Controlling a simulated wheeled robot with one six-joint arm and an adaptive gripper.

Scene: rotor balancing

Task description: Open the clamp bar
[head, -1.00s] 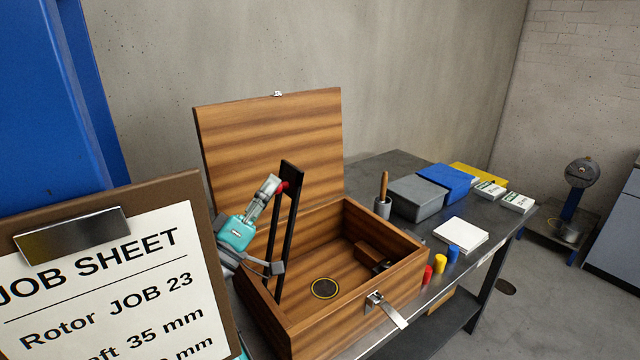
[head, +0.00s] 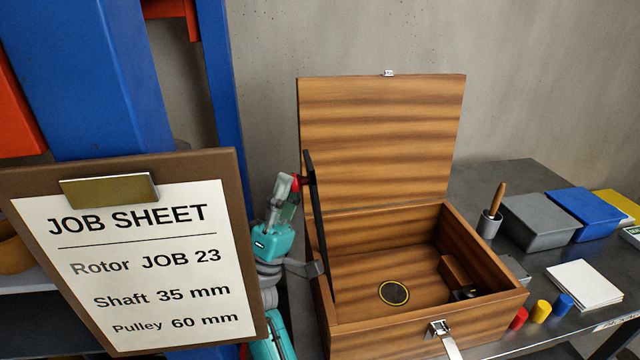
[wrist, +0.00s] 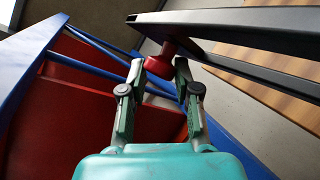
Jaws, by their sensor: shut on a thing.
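The clamp bar (head: 316,215) is a black double bar standing raised at the left side of the open wooden box (head: 430,322). Its top leans a little to the left. A red knob (head: 295,183) sits near its upper end. My gripper (head: 289,187) is shut on this knob, left of the bar. In the wrist view the red knob (wrist: 158,64) is between the fingertips (wrist: 160,66), with the black bars (wrist: 240,38) running off to the right. The bar's lower end is partly hidden by the box wall.
The box lid (head: 382,140) stands open behind. A dark round disc (head: 394,293) and a small wooden block lie inside the box. A clipboard job sheet (head: 140,260) fills the left front. Grey (head: 541,220) and blue (head: 590,214) bins stand on the bench at the right.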

